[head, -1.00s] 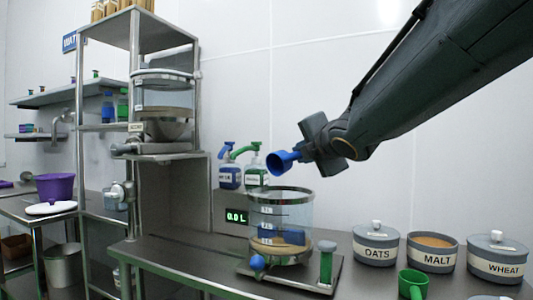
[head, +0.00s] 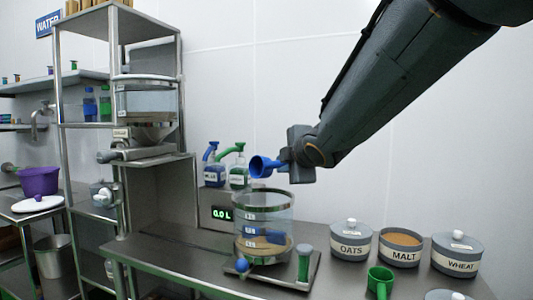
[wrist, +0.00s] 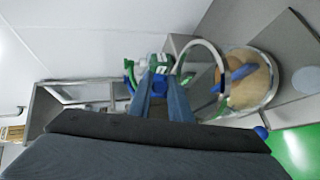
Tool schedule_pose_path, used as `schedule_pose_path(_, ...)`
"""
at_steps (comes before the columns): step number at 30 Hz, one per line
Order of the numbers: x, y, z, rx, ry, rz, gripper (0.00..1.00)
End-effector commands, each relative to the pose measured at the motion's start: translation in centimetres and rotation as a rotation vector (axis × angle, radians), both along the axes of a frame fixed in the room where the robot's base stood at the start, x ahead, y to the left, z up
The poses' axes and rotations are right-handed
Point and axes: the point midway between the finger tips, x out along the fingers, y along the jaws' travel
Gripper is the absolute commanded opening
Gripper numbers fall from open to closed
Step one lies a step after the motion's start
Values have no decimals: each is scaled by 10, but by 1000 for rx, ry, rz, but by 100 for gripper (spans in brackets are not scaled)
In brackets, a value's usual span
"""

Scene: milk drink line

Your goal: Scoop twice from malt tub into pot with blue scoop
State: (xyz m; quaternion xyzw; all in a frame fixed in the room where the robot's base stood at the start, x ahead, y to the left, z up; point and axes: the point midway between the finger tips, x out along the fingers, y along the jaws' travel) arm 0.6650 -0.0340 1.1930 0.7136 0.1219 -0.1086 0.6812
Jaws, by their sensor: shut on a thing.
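My gripper (head: 288,156) is shut on the blue scoop (head: 262,167), which it holds above the pot. The scoop looks tipped on its side; I cannot tell whether anything is in it. The clear pot (head: 265,212) has a metal rim and a tan layer at its bottom, with a blue part inside; the pot also shows in the wrist view (wrist: 218,58). The open malt tub (head: 400,256), labelled MALT, holds tan-brown powder and stands to the right. In the wrist view my fingers (wrist: 165,88) point ahead, left of the pot.
Lidded oats (head: 350,248) and wheat (head: 456,262) tubs flank the malt tub. A green scoop (head: 380,280) is in front of it. Blue (head: 213,172) and green (head: 239,174) pump bottles stand behind the pot, near a display (head: 222,213) reading 0.0 L. A metal rack (head: 122,100) rises at left.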

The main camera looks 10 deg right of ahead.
Motion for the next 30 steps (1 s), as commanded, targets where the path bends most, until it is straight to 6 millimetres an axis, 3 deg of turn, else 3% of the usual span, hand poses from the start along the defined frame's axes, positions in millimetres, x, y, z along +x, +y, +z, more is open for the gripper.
schedule_pose_path(30,-1,-2,3,345,124,-91,0)
